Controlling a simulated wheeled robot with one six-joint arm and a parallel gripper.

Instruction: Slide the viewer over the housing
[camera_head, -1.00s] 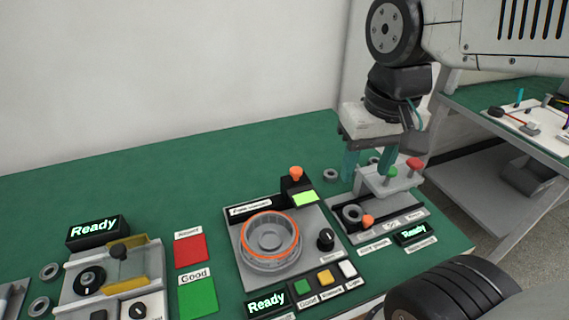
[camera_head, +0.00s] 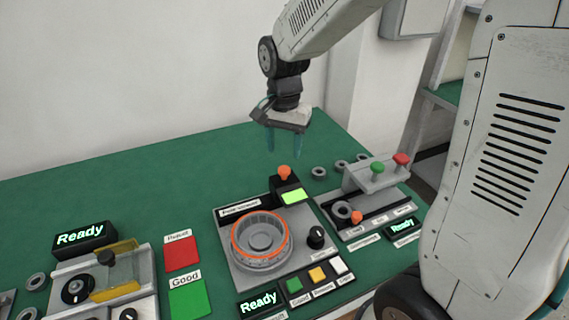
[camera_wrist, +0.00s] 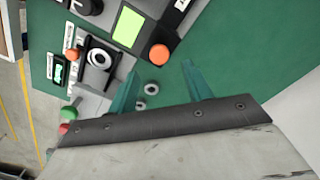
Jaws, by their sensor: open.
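The viewer (camera_head: 288,189) is a black block with a lit green screen and an orange knob (camera_head: 284,171). It stands at the back right corner of a grey station plate. It also shows in the wrist view (camera_wrist: 133,24), with its orange knob toward the gripper. The housing (camera_head: 260,241) is a round grey part with an orange ring, on the same plate, in front and to the left of the viewer, uncovered. My gripper (camera_head: 284,148) is open and empty, pointing down, above and behind the viewer. Its two teal fingers (camera_wrist: 160,75) also show in the wrist view, apart from the knob.
Right of the viewer is a grey fixture (camera_head: 374,179) with green and red knobs. Loose grey rings (camera_head: 319,172) lie behind it. Left are red (camera_head: 182,253) and green pads and a fixture with a yellow-edged cover (camera_head: 118,270). The green table's back left is clear.

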